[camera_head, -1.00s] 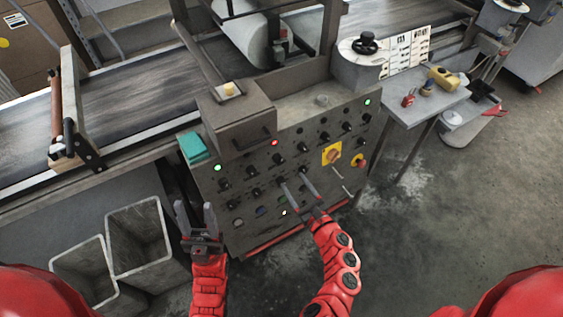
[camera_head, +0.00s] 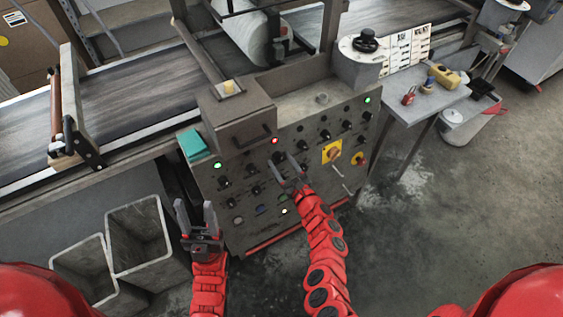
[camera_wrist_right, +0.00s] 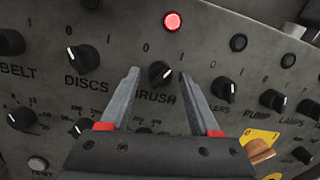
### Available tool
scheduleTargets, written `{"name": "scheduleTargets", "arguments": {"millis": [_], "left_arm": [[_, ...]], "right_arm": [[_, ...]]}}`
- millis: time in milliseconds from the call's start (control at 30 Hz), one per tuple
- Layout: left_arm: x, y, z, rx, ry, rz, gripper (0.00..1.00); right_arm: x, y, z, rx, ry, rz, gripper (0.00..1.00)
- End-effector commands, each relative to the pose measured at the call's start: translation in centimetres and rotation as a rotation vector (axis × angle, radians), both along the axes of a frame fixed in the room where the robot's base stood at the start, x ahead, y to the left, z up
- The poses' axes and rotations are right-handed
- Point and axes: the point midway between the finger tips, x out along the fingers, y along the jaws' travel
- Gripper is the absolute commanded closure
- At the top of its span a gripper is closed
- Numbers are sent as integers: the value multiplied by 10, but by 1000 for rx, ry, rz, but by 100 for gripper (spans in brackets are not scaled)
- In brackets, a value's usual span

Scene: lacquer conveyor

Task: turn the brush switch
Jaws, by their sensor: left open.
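The brush switch (camera_wrist_right: 160,74) is a black knob with a white pointer line, above the label that reads "BRUSH" with its first letter partly covered, in the right wrist view. A red lamp (camera_wrist_right: 173,21) glows above it. My right gripper (camera_wrist_right: 159,75) is open, with its two grey fingers on either side of the knob in that view; I cannot tell whether they touch it. In the head view my right gripper (camera_head: 281,165) is at the control panel (camera_head: 250,216), just below the red lamp (camera_head: 274,141). My left gripper (camera_head: 196,213) is open and empty, left of the panel.
Neighbouring knobs sit close by: "DISCS" (camera_wrist_right: 83,58) on the left and another (camera_wrist_right: 221,88) on the right. A yellow-backed switch (camera_head: 332,152) is further right on the panel. Grey bins (camera_head: 139,240) stand at the left. A side table (camera_head: 409,103) holds small items.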

Motion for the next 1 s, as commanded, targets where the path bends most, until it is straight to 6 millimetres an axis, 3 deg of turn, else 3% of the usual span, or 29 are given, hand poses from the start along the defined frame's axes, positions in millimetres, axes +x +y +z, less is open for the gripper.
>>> {"name": "scheduleTargets", "arguments": {"millis": [33,333,667,1000], "left_arm": [[0,0,0,0,0,0,50],[0,0,0,0,0,0,50],[0,0,-3,0,0,0,50],[0,0,-25,0,0,0,50]], "right_arm": [[0,0,0,0,0,0,48],[0,0,0,0,0,0,100],[0,-1,-1,-19,-12,3,100],[1,-1,-3,-179,-107,38,100]]}}
